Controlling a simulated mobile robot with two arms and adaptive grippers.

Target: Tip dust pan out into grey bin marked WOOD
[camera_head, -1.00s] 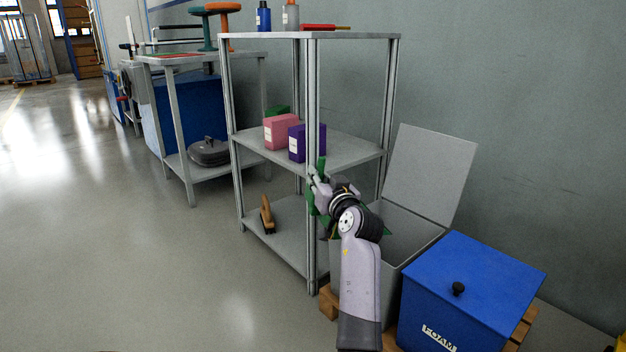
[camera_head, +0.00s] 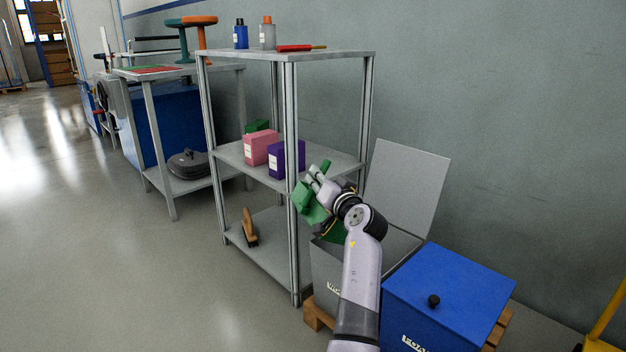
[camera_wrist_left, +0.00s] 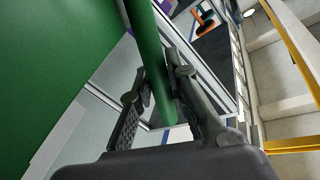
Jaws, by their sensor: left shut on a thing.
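My left gripper (camera_head: 318,173) is shut on the handle of a green dust pan (camera_head: 307,206). In the left wrist view the green handle (camera_wrist_left: 150,60) runs between the two fingers, and the broad green pan (camera_wrist_left: 50,60) fills the left side. The dust pan is tilted and hangs near the left rim of the grey bin (camera_head: 330,272), above or beside it; I cannot tell exactly. The bin's lid (camera_head: 408,188) stands open. Its front label is partly hidden by my arm, with a W showing. The pan's contents cannot be seen. My right gripper is out of view.
A grey shelf unit (camera_head: 330,164) stands close left of the bin, holding pink (camera_head: 260,147) and purple (camera_head: 287,158) boxes and a brush (camera_head: 249,228). A closed blue FOAM bin (camera_head: 450,290) stands at right on a wooden pallet (camera_head: 495,332). Open floor lies left.

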